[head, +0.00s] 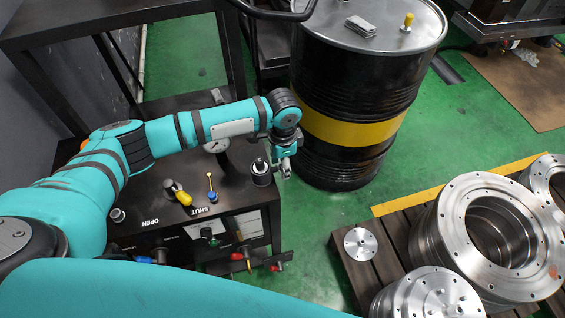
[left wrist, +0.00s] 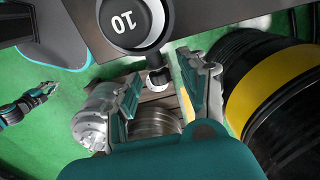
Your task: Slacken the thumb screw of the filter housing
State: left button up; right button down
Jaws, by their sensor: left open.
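My left gripper (head: 284,167) is just right of the housing. In the left wrist view the open left gripper (left wrist: 164,88) has the knob between its fingers, and I cannot tell any contact. My right gripper (left wrist: 44,93) is small at the left there.
The bench (head: 150,205) carries a yellow-handled lever (head: 182,197), a gold-topped pin (head: 210,185) and a gauge (head: 216,146). Red-handled valves (head: 243,256) stick out in front. A black drum (head: 345,115) stands close behind the gripper. A pallet (head: 345,270) with metal flanges is at right.

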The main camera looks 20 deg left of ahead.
pick_arm(q)
grip_shut()
dwell(0.3)
